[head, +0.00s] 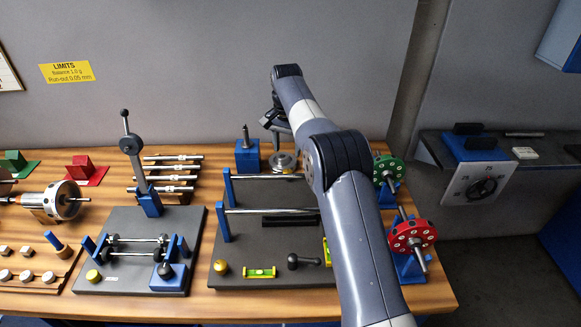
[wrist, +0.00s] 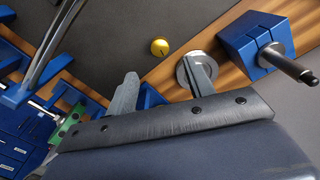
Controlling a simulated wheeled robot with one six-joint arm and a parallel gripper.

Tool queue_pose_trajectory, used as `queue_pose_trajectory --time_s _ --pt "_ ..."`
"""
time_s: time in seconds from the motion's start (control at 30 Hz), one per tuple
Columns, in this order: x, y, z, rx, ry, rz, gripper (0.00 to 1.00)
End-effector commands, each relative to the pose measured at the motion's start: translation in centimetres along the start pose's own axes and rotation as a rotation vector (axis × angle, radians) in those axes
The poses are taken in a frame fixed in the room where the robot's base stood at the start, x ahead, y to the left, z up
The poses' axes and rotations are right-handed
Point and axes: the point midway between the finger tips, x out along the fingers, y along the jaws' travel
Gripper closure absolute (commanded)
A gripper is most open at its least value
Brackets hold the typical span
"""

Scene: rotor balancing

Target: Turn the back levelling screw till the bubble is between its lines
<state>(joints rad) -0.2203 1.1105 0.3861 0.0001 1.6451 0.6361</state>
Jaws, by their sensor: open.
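My gripper (wrist: 162,84) is open and empty, its two fingers wide apart in the wrist view. In the head view my gripper (head: 280,135) hangs over the back of the dark balancing plate (head: 255,246). A yellow round knob (wrist: 160,46) sits near the plate edge in the wrist view, beyond the fingertips and apart from them; I take it as the back screw. It is hidden in the head view. Another yellow knob (head: 220,267) is at the front left corner. A yellow-green level (head: 260,272) lies along the front edge; its bubble is too small to place against the lines.
A second level (head: 327,252) is partly behind my arm. A blue block with a spindle (head: 247,155) and a metal disc (head: 284,161) stand behind the plate, close to my gripper. Horizontal rods (head: 270,211) cross the plate. Green (head: 388,170) and red (head: 413,236) rotors stand at right.

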Motion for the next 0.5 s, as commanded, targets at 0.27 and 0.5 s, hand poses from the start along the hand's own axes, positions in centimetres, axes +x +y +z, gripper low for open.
queue_pose_trajectory --time_s 0.27,0.5 --pt "5.4 0.1 0.1 -0.001 -0.004 0.003 0.50" --pt "8.4 0.1 0.1 -0.001 -0.002 0.002 0.50"
